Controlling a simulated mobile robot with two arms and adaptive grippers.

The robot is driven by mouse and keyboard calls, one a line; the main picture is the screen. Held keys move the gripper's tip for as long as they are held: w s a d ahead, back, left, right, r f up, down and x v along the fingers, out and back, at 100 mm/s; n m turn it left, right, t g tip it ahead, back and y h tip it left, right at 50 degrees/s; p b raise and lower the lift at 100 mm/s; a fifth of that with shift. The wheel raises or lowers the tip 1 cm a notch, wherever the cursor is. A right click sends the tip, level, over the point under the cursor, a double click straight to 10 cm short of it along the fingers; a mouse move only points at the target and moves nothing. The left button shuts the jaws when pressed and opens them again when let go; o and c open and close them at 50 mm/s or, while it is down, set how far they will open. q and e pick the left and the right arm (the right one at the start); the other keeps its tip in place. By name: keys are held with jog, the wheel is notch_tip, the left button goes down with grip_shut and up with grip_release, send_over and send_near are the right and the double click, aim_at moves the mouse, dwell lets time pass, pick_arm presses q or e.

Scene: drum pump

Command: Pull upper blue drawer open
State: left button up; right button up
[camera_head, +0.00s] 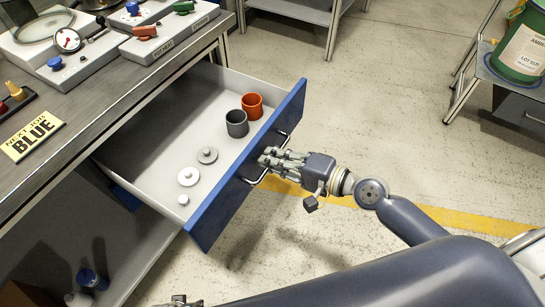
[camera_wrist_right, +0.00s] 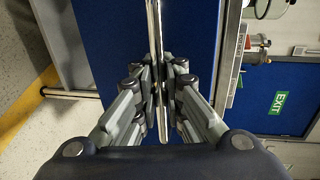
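The upper blue drawer (camera_head: 212,218) stands well out from the bench, its light inside in plain view from above. Its blue front carries a metal bar handle (camera_head: 284,139), which also shows as an upright bar in the right wrist view (camera_wrist_right: 154,30). My right gripper (camera_head: 268,160) is at the handle, with its fingers closed on the bar from both sides; the fingers show in the wrist view (camera_wrist_right: 160,85). A small grey part at the bottom edge of the head view may be my left gripper (camera_head: 180,301); its fingers cannot be made out.
The drawer holds an orange cup (camera_head: 252,106), a grey cup (camera_head: 236,124) and several small pale round parts (camera_head: 189,176). The bench top (camera_head: 92,105) bears instruments and a yellow sign (camera_head: 32,136). A green drum (camera_head: 520,48) stands far right. Floor beyond the drawer is clear.

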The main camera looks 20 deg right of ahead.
jog(key=shift+o, duration=1.1)
jog(key=shift+r, duration=0.1)
jog(key=shift+s+d, duration=0.2)
jog(key=v, duration=1.1)
jog(key=shift+s+d, duration=0.1)
jog(key=shift+d, duration=0.05)
